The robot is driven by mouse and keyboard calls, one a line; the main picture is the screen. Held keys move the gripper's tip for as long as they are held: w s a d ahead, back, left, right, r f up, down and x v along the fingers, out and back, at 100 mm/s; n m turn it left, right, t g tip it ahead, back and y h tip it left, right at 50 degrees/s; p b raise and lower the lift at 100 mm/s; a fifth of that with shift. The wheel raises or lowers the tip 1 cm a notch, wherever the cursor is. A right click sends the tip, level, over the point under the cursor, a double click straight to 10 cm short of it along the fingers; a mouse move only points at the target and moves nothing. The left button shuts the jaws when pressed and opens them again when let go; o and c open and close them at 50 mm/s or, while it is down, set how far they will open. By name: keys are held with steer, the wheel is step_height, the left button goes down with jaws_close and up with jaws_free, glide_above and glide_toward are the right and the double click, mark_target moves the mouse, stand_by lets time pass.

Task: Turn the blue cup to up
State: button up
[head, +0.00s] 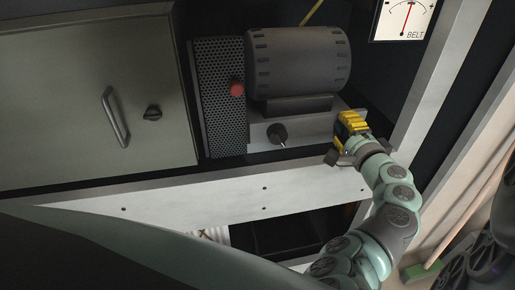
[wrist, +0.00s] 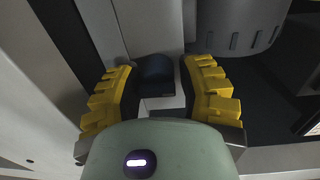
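The blue cup (wrist: 155,75) shows in the wrist view as a small, dark blue, rounded piece between my fingers, in front of a pale metal plate. My gripper (wrist: 158,92) has its yellow ribbed fingers spread, one on each side of the cup, with narrow gaps that look clear. In the head view my gripper (head: 350,126) is at the right end of the motor's mounting plate, and the cup is mostly hidden by the fingers. The cup's exact tilt is hard to tell.
A grey ribbed motor (head: 298,65) sits just left of my gripper. A pale upright post (head: 433,85) stands close on the right, and a rail (head: 220,195) runs below.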

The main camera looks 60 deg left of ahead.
steer(key=o, duration=0.4)
steer(key=shift+f, duration=0.1)
steer(key=v, duration=1.2)
stand_by(0.3)
